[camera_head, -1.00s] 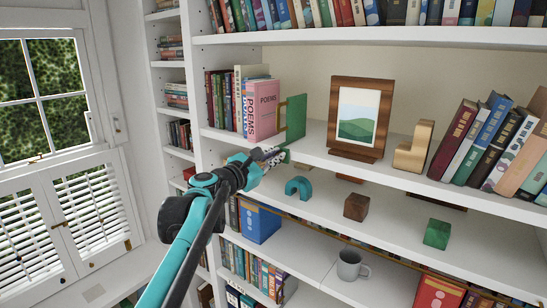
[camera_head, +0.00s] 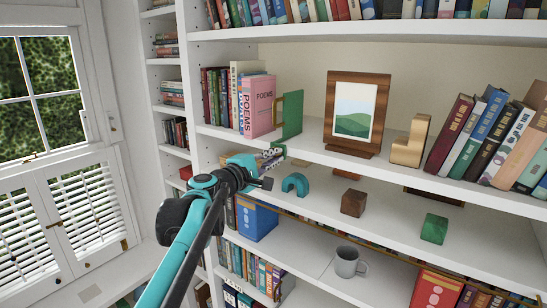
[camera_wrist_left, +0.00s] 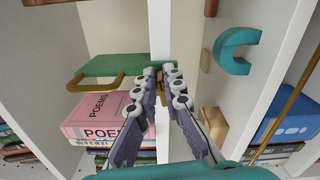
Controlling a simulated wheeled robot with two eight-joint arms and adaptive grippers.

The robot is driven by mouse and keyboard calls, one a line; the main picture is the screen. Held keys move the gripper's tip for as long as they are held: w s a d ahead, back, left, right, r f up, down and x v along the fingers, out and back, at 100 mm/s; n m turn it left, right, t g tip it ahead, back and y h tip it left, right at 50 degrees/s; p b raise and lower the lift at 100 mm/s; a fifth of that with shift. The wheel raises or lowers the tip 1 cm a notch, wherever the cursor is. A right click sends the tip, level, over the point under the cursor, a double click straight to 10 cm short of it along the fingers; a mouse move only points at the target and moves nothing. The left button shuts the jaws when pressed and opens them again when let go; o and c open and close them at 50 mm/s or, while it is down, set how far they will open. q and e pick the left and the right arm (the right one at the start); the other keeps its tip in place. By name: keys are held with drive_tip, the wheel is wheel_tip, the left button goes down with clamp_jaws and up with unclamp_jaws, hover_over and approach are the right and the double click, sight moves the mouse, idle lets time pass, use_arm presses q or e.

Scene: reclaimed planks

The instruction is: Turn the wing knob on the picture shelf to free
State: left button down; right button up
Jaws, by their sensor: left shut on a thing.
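The picture shelf (camera_head: 320,150) is the white shelf that bears a framed picture (camera_head: 354,113). At its front edge, near the green bookend, a small green and brass piece, which looks like the wing knob, shows in the wrist view (camera_wrist_left: 159,72). My left gripper (camera_head: 277,151) is at this edge, in front of the bookend. In the wrist view its fingertips (camera_wrist_left: 163,72) are close together around the brass part, shut on it. The fingers hide most of the knob, so I cannot read its setting. My right gripper is not in view.
The green bookend (camera_head: 293,114) with a brass handle and the pink books (camera_head: 257,105) stand just behind the gripper. A teal arch (camera_head: 295,184), a brown cube (camera_head: 353,203) and a green cube (camera_head: 434,229) sit on the shelf below. A tan block (camera_head: 411,142) stands right of the picture.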

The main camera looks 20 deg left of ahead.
use_arm(q)
drive_tip(key=shift+f+m, duration=0.2)
drive_tip(key=shift+m, duration=0.9)
drive_tip(key=c, duration=1.6)
unclamp_jaws()
drive_tip(key=shift+c, duration=0.2)
drive_tip(key=v, duration=1.2)
